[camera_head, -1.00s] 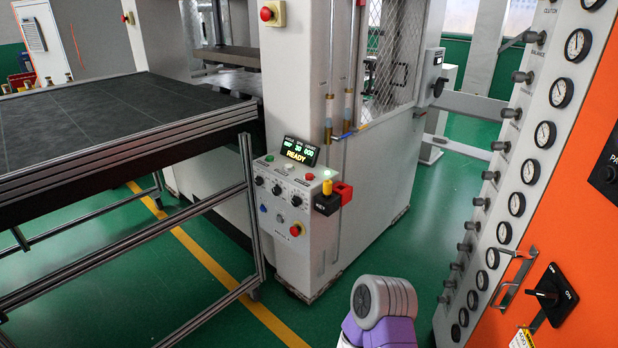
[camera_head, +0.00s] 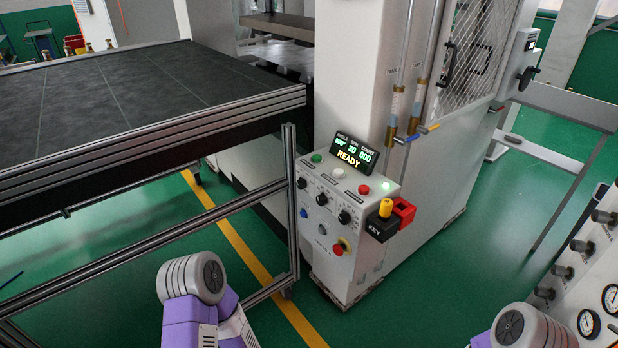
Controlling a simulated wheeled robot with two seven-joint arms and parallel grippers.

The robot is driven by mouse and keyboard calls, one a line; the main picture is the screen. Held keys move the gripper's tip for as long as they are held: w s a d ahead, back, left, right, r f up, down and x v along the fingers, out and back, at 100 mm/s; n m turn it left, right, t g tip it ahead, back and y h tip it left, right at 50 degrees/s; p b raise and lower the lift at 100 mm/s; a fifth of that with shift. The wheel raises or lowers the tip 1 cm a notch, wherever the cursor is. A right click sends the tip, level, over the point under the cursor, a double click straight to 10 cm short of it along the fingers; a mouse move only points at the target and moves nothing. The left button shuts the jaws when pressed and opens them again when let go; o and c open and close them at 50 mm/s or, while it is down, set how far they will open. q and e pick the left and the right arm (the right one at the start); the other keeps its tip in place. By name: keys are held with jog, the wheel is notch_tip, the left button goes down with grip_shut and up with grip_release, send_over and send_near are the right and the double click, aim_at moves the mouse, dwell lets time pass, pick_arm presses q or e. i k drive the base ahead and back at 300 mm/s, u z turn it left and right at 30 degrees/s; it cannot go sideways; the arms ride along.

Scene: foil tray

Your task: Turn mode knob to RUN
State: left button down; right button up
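The control box (camera_head: 372,262) stands on the front of the press, left of its mesh door. Its sloped front carries a row of black knobs: a left one (camera_head: 301,183), a middle one (camera_head: 321,199) and a right one (camera_head: 344,217). Their labels and pointer positions are too small to read, so I cannot tell which is the mode knob. A display (camera_head: 353,155) on top reads READY. Parts of both my arms show at the bottom edge, away from the box. Neither gripper is in view.
A black key block (camera_head: 382,226) with a yellow knob and a red part juts from the box's right side. A dark-topped table (camera_head: 150,152) stands close on the left. Green floor (camera_head: 440,300) lies clear to the right.

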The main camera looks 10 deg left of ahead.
aim_at(300, 183)
jog(key=u, duration=0.6)
jog(key=i, duration=0.95)
jog(key=u, duration=0.9)
